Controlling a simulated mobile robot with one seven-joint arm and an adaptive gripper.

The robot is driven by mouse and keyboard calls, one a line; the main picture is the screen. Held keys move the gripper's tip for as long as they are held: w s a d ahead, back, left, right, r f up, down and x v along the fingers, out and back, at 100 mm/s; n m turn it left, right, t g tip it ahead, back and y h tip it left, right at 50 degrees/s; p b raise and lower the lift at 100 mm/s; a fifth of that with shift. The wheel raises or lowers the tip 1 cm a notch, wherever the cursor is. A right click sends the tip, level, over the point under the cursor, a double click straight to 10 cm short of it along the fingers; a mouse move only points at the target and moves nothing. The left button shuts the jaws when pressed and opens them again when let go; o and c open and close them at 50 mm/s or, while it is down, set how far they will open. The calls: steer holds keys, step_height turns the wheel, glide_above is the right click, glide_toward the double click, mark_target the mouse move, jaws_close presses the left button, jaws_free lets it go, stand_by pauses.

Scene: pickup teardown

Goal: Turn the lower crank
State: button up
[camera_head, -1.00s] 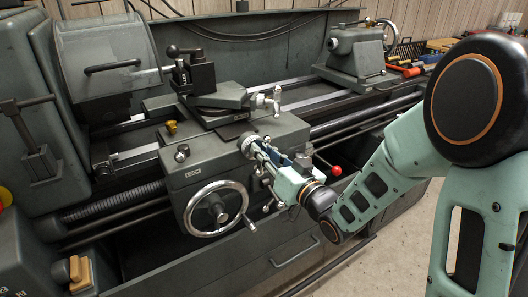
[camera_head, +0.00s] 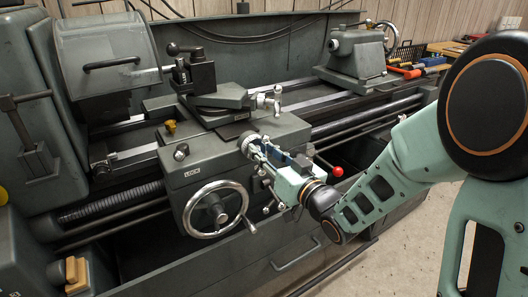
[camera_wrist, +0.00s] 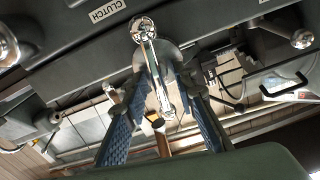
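The lower crank is on the right front of the lathe carriage, below the compound slide; its round dial (camera_head: 251,146) shows in the head view. My gripper (camera_head: 266,158) reaches up to it from the right. In the wrist view a chrome handle with a ball end (camera_wrist: 146,30) lies between the blue-padded fingers of my gripper (camera_wrist: 164,75). The fingers converge on this handle and appear closed around it. The exact contact is hard to see. An upper crank (camera_head: 272,98) with a chrome handle sits above, apart from my gripper.
A large chrome handwheel (camera_head: 215,208) is on the apron left of my gripper. A red-knobbed lever (camera_head: 337,171) is close on the right. The tool post (camera_head: 200,75) stands above the carriage. The tailstock (camera_head: 357,55) is at the back right. Open floor lies at the lower right.

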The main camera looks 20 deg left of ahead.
steer(key=v, duration=0.7)
steer(key=shift+s+d, duration=0.15)
steer(key=shift+s, duration=0.05)
